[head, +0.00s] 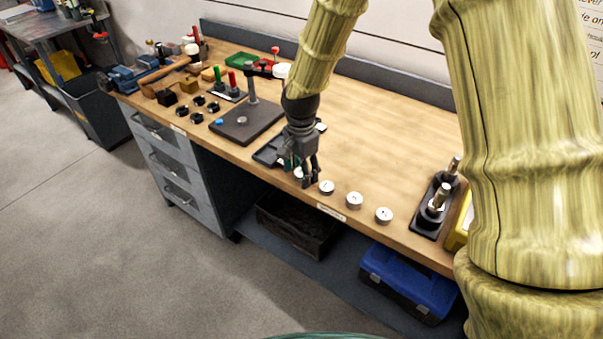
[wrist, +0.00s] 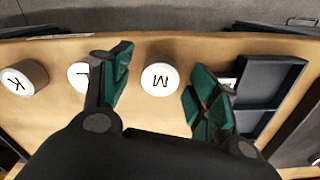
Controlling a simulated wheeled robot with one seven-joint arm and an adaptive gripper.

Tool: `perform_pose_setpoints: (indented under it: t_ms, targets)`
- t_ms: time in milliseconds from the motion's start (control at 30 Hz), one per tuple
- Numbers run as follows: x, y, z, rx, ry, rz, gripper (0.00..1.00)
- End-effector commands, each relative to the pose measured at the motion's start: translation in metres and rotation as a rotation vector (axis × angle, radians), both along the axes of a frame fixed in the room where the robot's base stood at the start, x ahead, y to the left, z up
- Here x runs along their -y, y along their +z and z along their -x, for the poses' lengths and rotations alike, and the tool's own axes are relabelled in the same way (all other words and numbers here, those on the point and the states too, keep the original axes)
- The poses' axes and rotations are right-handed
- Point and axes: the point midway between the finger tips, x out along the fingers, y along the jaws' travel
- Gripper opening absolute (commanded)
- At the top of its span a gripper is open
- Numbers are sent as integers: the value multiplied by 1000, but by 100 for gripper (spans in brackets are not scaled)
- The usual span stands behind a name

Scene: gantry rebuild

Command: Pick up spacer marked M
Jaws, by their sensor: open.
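The spacer marked M (wrist: 160,79) is a short pale cylinder with a black letter on its white top. In the wrist view it shows between my gripper's two green-padded fingers (wrist: 158,72), which are spread apart. My gripper is open and empty, pointing down above the row. I cannot tell its exact height over the spacer.
The spacer marked K (wrist: 24,78) and another spacer (wrist: 78,76), partly behind the left finger, stand left of M. A dark tray (wrist: 272,92) lies to the right in the wrist view. The bench's front edge (head: 331,212) is close.

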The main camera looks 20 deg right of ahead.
Motion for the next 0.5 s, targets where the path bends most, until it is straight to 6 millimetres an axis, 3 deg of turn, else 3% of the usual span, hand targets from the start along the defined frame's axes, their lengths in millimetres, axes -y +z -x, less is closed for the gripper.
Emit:
perform_pose_setpoints:
  t_ms: [233,500]
  targets:
    - [0,-1,0,1,0,0,60]
    - [0,-1,0,1,0,0,13]
